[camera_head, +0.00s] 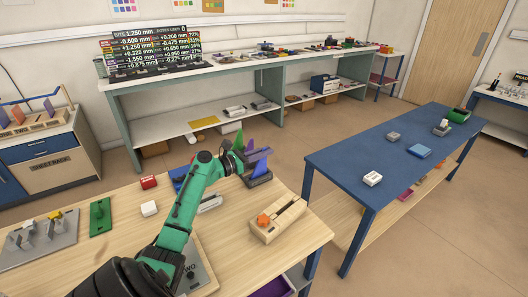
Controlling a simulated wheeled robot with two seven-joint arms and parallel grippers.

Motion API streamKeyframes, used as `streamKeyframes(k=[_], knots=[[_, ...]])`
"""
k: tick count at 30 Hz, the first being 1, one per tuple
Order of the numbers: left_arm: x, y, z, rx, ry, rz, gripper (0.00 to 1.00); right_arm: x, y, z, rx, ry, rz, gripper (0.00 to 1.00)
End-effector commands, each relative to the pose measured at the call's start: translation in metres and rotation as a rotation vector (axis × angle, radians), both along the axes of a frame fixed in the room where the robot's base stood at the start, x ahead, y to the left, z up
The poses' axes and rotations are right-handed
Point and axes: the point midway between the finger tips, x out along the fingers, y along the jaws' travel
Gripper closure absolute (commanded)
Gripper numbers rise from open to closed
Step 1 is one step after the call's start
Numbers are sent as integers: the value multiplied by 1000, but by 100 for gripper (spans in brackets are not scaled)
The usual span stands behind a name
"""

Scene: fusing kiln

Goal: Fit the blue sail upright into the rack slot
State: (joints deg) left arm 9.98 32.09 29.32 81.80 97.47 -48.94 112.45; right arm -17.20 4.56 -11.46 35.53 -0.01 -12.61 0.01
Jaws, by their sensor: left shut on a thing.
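My left arm reaches over the wooden table from the lower left, and its gripper (238,163) is beside a small group of upright coloured pieces at the table's far edge. A green pointed piece (238,141) and a purple one (250,144) stand up there. A dark rack-like base (259,180) lies below them. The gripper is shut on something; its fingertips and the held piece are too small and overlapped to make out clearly. A blue piece (179,174) shows behind my arm; I cannot tell whether it is the sail. The slot is hidden. My right gripper is out of view.
A blue table (345,155) stands to the right, across a floor gap.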

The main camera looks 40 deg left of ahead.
Motion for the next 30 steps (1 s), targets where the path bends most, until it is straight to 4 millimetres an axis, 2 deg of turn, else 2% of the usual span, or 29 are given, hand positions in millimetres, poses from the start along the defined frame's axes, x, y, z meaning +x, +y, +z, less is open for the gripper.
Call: streamKeyframes(k=[14, 15, 17, 26, 30], knots=[[0, 0, -12, 0, -2, 0, 100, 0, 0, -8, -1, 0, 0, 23], [0, 0, -11, 0, -2, 0, 76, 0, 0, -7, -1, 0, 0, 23], [0, 0, -11, 1, -1, 0, 54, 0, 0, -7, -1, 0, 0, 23], [0, 0, -11, 1, 0, 0, 53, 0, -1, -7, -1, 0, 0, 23], [-10, 3, -10, -2, 2, 0, 53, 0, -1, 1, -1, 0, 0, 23]])
